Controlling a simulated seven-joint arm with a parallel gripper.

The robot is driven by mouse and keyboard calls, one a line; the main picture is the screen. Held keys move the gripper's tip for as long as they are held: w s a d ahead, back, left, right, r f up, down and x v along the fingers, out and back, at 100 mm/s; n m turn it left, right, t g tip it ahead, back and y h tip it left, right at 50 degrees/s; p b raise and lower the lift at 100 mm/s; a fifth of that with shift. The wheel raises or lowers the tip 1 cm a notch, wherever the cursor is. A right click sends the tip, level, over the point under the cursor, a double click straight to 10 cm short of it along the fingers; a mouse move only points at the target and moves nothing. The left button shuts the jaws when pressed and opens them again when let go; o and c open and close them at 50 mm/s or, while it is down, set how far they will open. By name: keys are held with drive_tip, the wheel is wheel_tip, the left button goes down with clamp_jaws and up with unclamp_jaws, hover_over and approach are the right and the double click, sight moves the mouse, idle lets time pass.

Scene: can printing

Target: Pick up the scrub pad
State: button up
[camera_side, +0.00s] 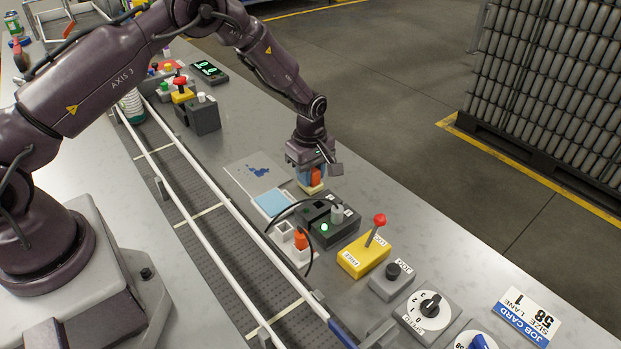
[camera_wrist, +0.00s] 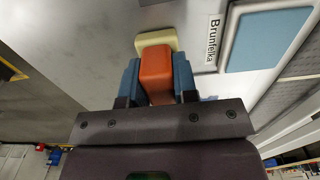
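The scrub pad (camera_wrist: 156,41) has a pale yellow base with an orange block-shaped grip. In the wrist view the orange grip stands between the two blue fingers of my gripper (camera_wrist: 158,82), which press against it on both sides. In the side view my gripper (camera_side: 311,176) points down at the bench, with the orange grip between its fingers and the pale pad (camera_side: 311,188) just beneath. I cannot tell whether the pad touches the bench or hangs slightly above it.
A light blue panel (camera_side: 272,203) and a white plate with blue smudges (camera_side: 248,176) lie left of my gripper. A dark box with a green light (camera_side: 331,226) and a cable stands close in front. A conveyor (camera_side: 215,230) runs further left.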

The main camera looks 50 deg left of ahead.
drive_tip(key=shift+r, duration=0.1)
drive_tip(key=shift+r, duration=0.25)
drive_tip(key=r, duration=0.3)
drive_tip(key=shift+s+r, duration=0.3)
drive_tip(key=shift+s, duration=0.1)
drive_tip(key=s+r, duration=0.3)
drive_tip(key=s, duration=0.1)
drive_tip(key=s+r, duration=0.3)
drive_tip(key=s, duration=0.1)
drive_tip(key=s+d+r, duration=0.1)
drive_tip(key=s+r, duration=0.1)
drive_tip(key=s, duration=0.3)
drive_tip(key=shift+s+r, duration=0.1)
drive_tip(key=shift+r, duration=0.3)
